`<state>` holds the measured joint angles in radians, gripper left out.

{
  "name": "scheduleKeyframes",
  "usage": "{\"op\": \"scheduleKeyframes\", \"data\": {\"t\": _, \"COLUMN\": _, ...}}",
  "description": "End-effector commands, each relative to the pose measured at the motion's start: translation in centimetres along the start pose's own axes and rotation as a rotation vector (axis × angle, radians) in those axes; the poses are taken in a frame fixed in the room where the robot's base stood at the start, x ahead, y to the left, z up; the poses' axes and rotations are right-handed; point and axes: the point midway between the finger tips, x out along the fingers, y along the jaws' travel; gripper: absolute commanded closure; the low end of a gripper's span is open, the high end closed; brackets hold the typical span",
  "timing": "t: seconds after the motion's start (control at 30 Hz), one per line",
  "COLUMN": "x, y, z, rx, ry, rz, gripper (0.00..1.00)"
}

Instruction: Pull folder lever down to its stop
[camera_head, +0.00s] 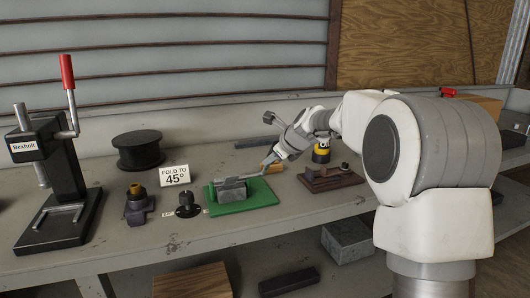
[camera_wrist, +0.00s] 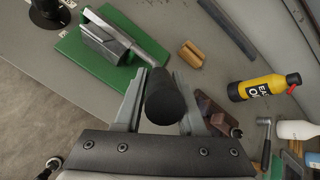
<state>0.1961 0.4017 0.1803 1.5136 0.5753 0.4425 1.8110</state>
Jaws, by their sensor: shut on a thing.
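The folder is a grey metal block (camera_head: 231,191) on a green base (camera_head: 252,198) in the middle of the bench. It also shows at the upper left of the wrist view (camera_wrist: 103,45). A grey bar (camera_wrist: 132,36) runs from the block towards my fingers. A black lever grip (camera_wrist: 165,97) stands between my two fingers in the wrist view, its end towards the camera. My gripper (camera_head: 268,162) is shut on this grip, above the right end of the folder. In the head view the grip is too small and covered to make out.
A tan wooden piece (camera_wrist: 191,54) lies beside the green base. A yellow bottle (camera_wrist: 262,87) and a brown fixture (camera_head: 328,180) are to the right. A press (camera_head: 60,170) with a red handle stands left.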

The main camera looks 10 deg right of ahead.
Motion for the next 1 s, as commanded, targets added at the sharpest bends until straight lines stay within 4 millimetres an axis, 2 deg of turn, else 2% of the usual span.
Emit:
{"op": "scheduleKeyframes", "data": {"t": 0.03, "x": 0.8, "y": 1.0, "z": -0.7, "rx": -0.002, "ry": 0.001, "rz": 0.015, "gripper": 1.00}}
{"op": "scheduleKeyframes", "data": {"t": 0.07, "x": 0.8, "y": 1.0, "z": -0.5, "rx": -0.002, "ry": -0.001, "rz": 0.014, "gripper": 0.59}}
{"op": "scheduleKeyframes", "data": {"t": 0.2, "x": 0.6, "y": 0.8, "z": -0.2, "rx": -0.002, "ry": -0.001, "rz": 0.015, "gripper": 0.34}}
{"op": "scheduleKeyframes", "data": {"t": 0.53, "x": 0.0, "y": 0.5, "z": 0.0, "rx": -0.001, "ry": -0.004, "rz": 0.007, "gripper": 0.34}}
{"op": "scheduleKeyframes", "data": {"t": 1.0, "x": -3.8, "y": 0.3, "z": -0.1, "rx": -0.001, "ry": -0.004, "rz": 0.004, "gripper": 0.34}}
